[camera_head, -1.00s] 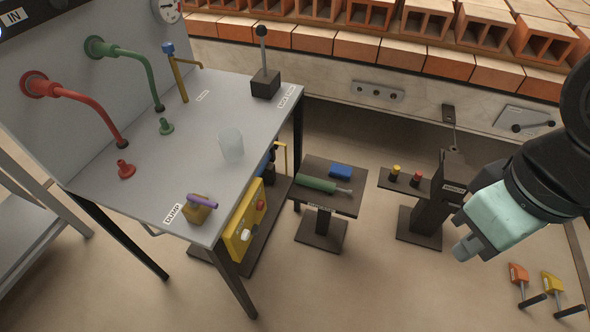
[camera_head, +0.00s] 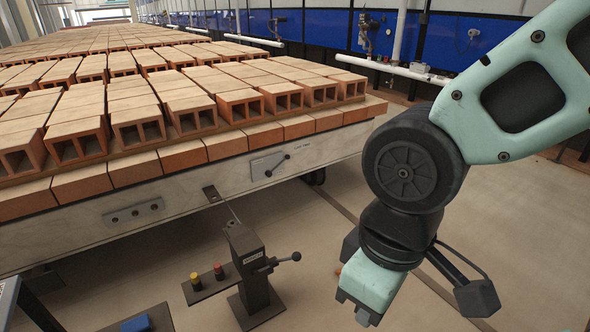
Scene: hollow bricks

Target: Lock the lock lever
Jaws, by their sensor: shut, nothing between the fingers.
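Two levers are in view, and I cannot tell from their small labels which is the lock lever. One is a dark lever (camera_head: 277,166) on a pale plate on the side of the brick car, slanting up to the right. The other is a ball-knobbed handle (camera_head: 280,262) on a black pedestal (camera_head: 250,272) on the floor, pointing right and slightly up. My gripper (camera_head: 362,314) is shut and empty, low and right of the pedestal in the picture, apart from both levers. It points down.
The car (camera_head: 120,212) carries rows of hollow bricks (camera_head: 140,125). A small shelf with yellow and red buttons (camera_head: 207,281) joins the pedestal. A blue object (camera_head: 135,323) is at the bottom left edge. Open floor (camera_head: 330,235) lies between the pedestal and my arm.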

